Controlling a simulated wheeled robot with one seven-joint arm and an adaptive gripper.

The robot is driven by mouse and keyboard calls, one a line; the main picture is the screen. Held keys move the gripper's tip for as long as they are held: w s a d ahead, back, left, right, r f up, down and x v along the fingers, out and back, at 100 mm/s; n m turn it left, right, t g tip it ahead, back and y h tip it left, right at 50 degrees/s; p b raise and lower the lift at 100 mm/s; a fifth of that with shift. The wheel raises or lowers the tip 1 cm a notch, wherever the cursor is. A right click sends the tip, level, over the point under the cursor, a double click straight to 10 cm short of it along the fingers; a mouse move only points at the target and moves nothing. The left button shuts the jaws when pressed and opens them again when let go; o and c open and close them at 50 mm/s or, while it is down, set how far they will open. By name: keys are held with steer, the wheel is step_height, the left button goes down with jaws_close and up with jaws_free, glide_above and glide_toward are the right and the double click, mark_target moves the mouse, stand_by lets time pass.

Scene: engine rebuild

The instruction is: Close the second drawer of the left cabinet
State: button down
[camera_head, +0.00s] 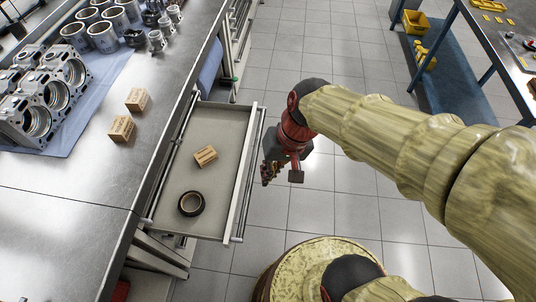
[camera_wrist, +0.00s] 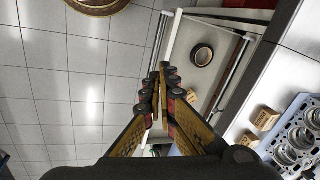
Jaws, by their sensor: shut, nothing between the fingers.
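The open drawer (camera_head: 222,135) sticks out to the right from under the steel workbench on the left. It holds a small wooden box (camera_head: 205,155) and a dark tape roll (camera_head: 191,203). My gripper (camera_head: 268,178) is just right of the drawer's front panel in the head view, its fingers shut and empty. In the wrist view my gripper (camera_wrist: 161,75) points toward the drawer front (camera_wrist: 171,38), with the tape roll (camera_wrist: 202,55) beyond it. I cannot tell whether the fingertips touch the panel.
The workbench (camera_head: 75,190) carries an engine block (camera_head: 40,105), cylinder liners (camera_head: 103,37) and two wooden boxes (camera_head: 121,128). A round wooden thing (camera_head: 290,262) stands on the floor at the bottom. Another table (camera_head: 495,40) is at the right. The tiled floor between is clear.

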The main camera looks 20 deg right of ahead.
steer(key=s+d+r+t+h, duration=0.1)
steer(key=d+r+t+h, duration=0.2)
steer(key=d+r, duration=0.45)
steer(key=w+d+f+m+g+y, duration=0.2)
steer(key=w+d+f+m, duration=0.1)
steer(key=f, duration=0.4)
steer(key=w+d+f+m+g+y, duration=0.1)
steer(key=w+d+f+m+g, duration=0.1)
steer(key=w+d+f+m, duration=0.3)
steer(key=w+d+f+m+t+y, duration=0.1)
steer(key=w+f+m+y, duration=0.1)
steer(key=w+f+m, duration=0.45)
steer(key=w+f+m+t+y, duration=0.2)
steer(key=w+f+y, duration=0.1)
steer(key=f, duration=0.7)
steer(key=w+d+f+m+t+y, duration=0.1)
steer(key=w+f+m+y, duration=0.1)
steer(key=w+f+m, duration=0.45)
steer(key=w+a+f+n+b, duration=0.1)
steer(key=w+a+f+b, duration=0.2)
steer(key=a+f, duration=0.3)
steer(key=shift+a+n, duration=0.4)
steer(key=shift+a, duration=2)
